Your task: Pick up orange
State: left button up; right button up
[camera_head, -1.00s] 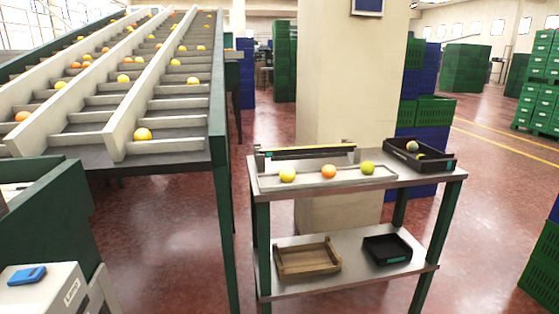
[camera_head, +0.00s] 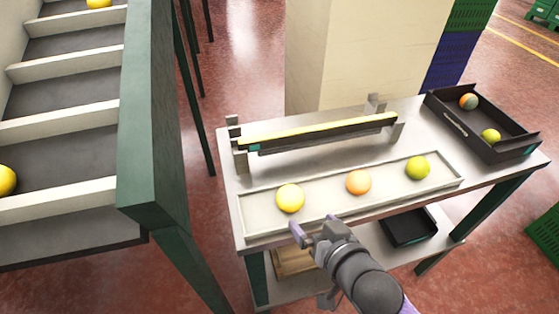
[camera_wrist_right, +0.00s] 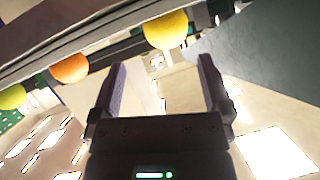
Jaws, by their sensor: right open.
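Three fruits sit in a row in a shallow pale tray (camera_head: 325,219) on the table: a yellow one (camera_head: 290,198) at left, an orange one (camera_head: 358,182) in the middle, a yellow-green one (camera_head: 417,168) at right. My right gripper (camera_head: 312,229) is open and empty by the tray's front edge, just below the yellow fruit and apart from it. In the right wrist view the yellow fruit (camera_wrist_right: 166,30) is beyond the open fingers (camera_wrist_right: 160,78), with the orange fruit (camera_wrist_right: 70,68) and yellow-green fruit (camera_wrist_right: 12,97) to the left. My left gripper is out of view.
A black crate (camera_head: 480,130) at the table's right holds a mottled orange-and-grey fruit (camera_head: 468,101) and a yellow-green fruit (camera_head: 490,136). A bar on supports (camera_head: 320,133) stands behind the tray. A wooden crate (camera_head: 294,262) and black crate (camera_head: 408,228) are on the lower shelf. A sorting conveyor (camera_head: 60,130) stands left.

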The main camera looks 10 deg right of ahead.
aim_at(297, 203)
jog(key=b+x, duration=0.1)
jog(key=x, duration=0.2)
jog(key=b+x, duration=0.1)
jog(key=x, duration=0.2)
jog(key=b+x, duration=0.1)
jog(key=x, duration=0.2)
jog(key=shift+w+a+r, duration=0.3)
jog(key=shift+w, duration=0.3)
